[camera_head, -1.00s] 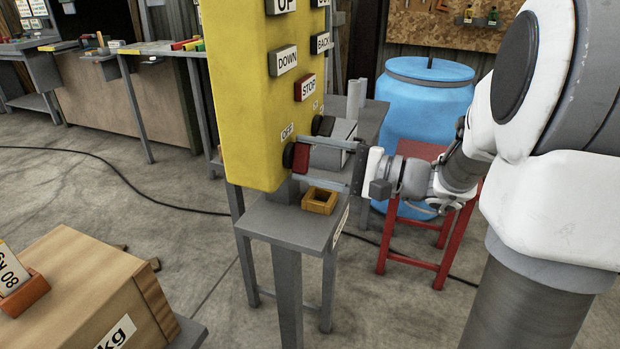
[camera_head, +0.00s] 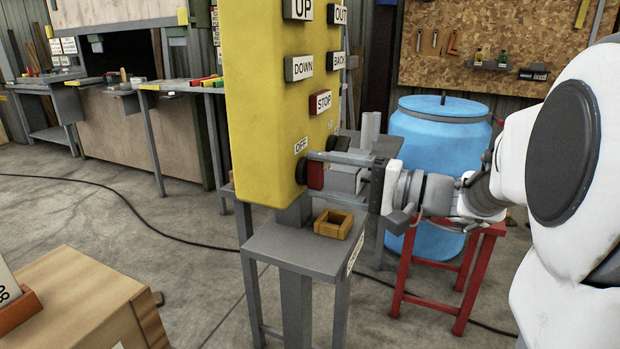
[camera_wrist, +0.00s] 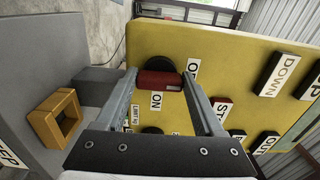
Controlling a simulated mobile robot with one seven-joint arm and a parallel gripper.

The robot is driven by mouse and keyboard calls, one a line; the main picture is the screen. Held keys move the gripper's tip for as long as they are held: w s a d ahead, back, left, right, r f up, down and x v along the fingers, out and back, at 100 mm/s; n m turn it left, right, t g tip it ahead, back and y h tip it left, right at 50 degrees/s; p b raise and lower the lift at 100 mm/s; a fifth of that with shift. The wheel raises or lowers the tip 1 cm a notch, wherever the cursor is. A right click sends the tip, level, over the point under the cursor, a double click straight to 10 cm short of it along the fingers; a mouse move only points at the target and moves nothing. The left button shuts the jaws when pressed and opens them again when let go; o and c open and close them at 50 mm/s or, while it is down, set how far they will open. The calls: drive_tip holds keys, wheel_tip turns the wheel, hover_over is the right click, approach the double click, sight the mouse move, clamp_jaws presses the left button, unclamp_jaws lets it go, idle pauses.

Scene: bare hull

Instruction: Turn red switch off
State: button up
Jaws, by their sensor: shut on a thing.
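The red switch (camera_head: 315,175) sits low on the yellow control panel (camera_head: 262,90), beside the OFF label (camera_head: 301,145). In the wrist view the red switch (camera_wrist: 160,80) lies between my two fingertips, in front of a round black base. An ON label (camera_wrist: 156,101) shows near it on the panel (camera_wrist: 230,55). My gripper (camera_head: 313,172) reaches in from the right and is shut on the red switch. The fingers hide part of the switch in the head view, and I cannot tell its exact setting.
A small grey table (camera_head: 300,244) below the panel holds a yellow-orange square frame (camera_head: 334,223). A red stool (camera_head: 455,262) and blue barrel (camera_head: 440,140) stand behind my arm. A wooden box (camera_head: 85,305) is at front left. A black cable (camera_head: 120,195) crosses the floor.

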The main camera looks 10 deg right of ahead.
drive_tip(key=o, duration=1.4)
drive_tip(key=p+v, duration=0.3)
drive_tip(key=v, duration=1.4)
drive_tip(key=shift+s+d, duration=0.15)
drive_tip(key=shift+d, duration=0.05)
